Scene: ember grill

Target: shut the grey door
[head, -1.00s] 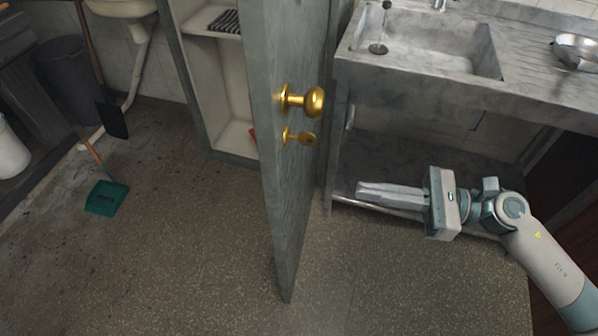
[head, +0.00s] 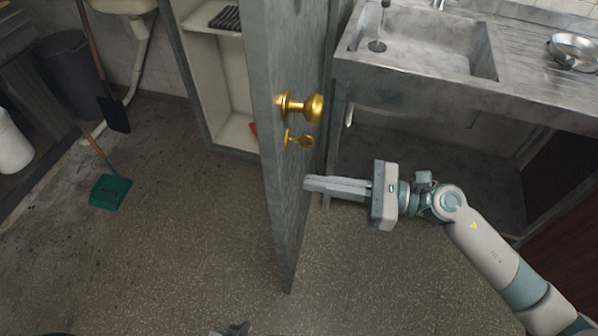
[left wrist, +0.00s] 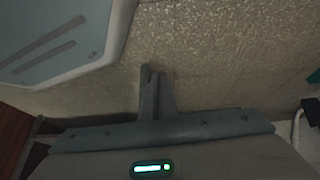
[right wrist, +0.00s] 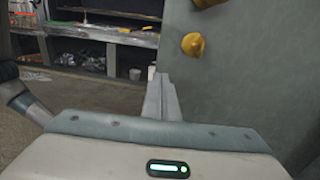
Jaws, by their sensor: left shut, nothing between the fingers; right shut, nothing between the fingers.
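The grey door (head: 285,200) stands open, edge toward me, in the middle of the head view. It carries a brass knob (head: 313,107) and a brass key (head: 302,141) below it. My right gripper (head: 306,184) is shut and empty, its fingertips at the door's right face below the key; contact cannot be told. In the right wrist view the door (right wrist: 255,60) fills the right side, with brass fittings (right wrist: 193,45) above the fingers. My left gripper (head: 236,327) barely shows at the bottom edge of the head view; it is shut, over bare floor in the left wrist view (left wrist: 152,75).
A stone sink counter (head: 440,85) stands right of the door, with a metal bowl (head: 574,52) on it. An open cabinet (head: 232,75) is behind the door. A teal dustpan (head: 109,191) lies at left.

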